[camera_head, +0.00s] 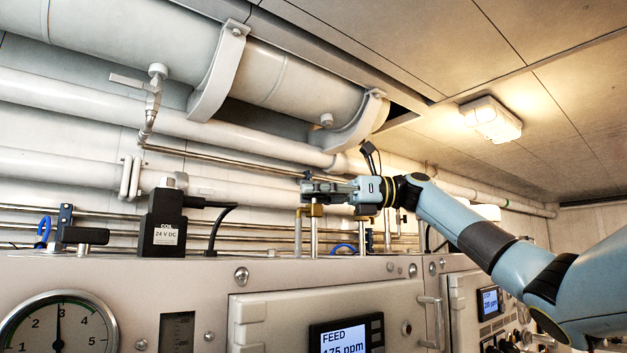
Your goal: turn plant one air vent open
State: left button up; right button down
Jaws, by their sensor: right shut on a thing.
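My right gripper (310,188) reaches in from the right above the front panel, with its fingers pointing left. It is shut at the top of a small valve with a brass-coloured body (316,210) on a thin upright pipe, which looks like the air vent. The fingers hide the valve's handle, so I cannot tell how it is turned. Another valve with a flat grey lever (128,81) sits under the large pipe at the upper left, apart from the gripper. My left gripper is not in view.
A black 24 V DC coil (163,222) with a cable stands on the panel top, left of the gripper. Large white pipes (290,85) run overhead. The panel carries a round gauge (60,325) and a FEED display (345,338).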

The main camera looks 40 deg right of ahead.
jog(key=c, duration=1.4)
grip_release()
jog(key=shift+o, duration=0.2)
jog(key=v, duration=1.2)
jog(key=shift+d, duration=0.1)
